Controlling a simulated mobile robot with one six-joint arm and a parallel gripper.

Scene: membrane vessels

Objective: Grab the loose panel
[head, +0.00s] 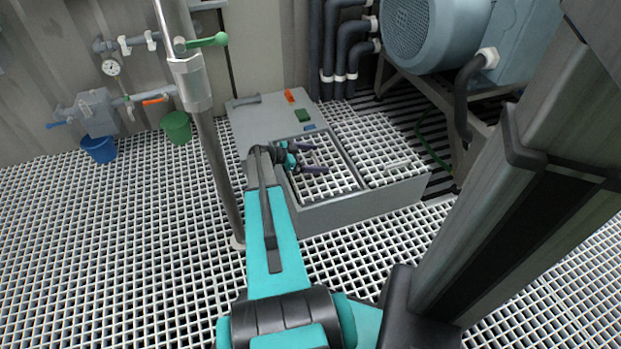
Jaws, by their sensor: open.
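A low grey frame (375,203) stands on the grating floor in the middle of the head view. I cannot tell for sure which section is the loose panel. My gripper (312,158) is over the left section, its dark fingers spread and pointing right, with nothing between them. The gap between fingers and grating is unclear. My arm hides the frame's left side.
A grey plate (262,122) behind holds an orange piece (289,96), a green block (303,115) and a blue piece (309,127). A steel pole (213,150) stands left of my arm. A large blue-grey motor (440,35) is at back right.

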